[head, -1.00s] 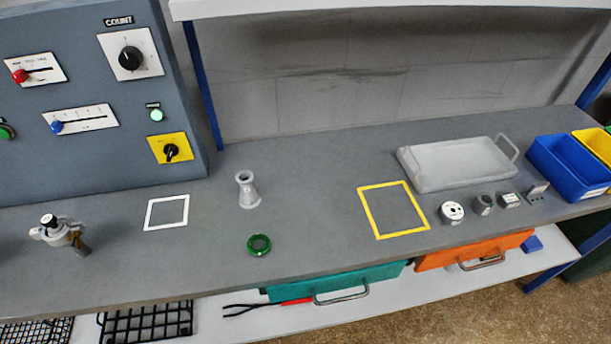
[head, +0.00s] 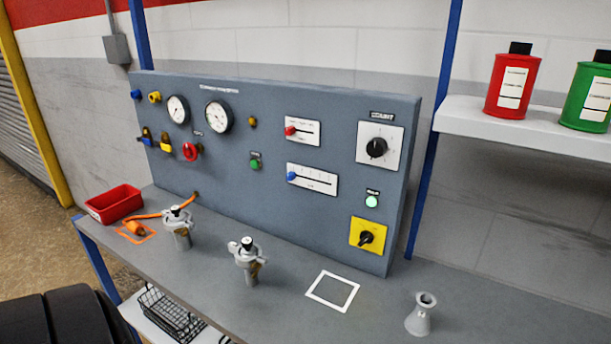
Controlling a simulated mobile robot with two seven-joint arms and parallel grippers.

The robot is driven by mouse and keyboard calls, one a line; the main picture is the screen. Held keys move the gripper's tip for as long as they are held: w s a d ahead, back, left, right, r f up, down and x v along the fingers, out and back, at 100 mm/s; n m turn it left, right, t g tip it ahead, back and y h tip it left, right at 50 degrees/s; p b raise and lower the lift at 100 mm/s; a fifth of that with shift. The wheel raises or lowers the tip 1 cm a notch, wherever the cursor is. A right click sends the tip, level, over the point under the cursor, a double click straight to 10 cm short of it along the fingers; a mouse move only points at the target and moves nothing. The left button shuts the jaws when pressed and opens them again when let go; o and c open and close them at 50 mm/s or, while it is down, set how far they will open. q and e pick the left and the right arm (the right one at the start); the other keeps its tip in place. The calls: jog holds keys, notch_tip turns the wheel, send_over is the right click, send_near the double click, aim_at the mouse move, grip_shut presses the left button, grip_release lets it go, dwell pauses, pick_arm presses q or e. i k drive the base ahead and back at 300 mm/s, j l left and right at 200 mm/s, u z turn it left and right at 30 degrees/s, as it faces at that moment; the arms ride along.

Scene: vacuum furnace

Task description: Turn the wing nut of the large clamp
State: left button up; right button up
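Two metal clamp assemblies with silver rings, dark-topped and on upright stems, stand on the grey bench in front of the panel. One clamp (head: 178,226) is at the left near an orange hose. The other clamp (head: 246,258) is closer to the middle, with a brownish part on its right side. I cannot tell for sure which one is the large clamp, and the wing nuts are too small to make out clearly. Neither of my grippers shows in the head view.
A grey control panel (head: 270,150) with gauges, knobs and sliders stands behind the clamps. A red bin (head: 114,203) and an orange hose (head: 150,215) lie left. A white square outline (head: 318,298) and a grey flared fitting (head: 421,316) are on the right.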

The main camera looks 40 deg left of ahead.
aim_at(185, 229)
jog(key=u, duration=2.3)
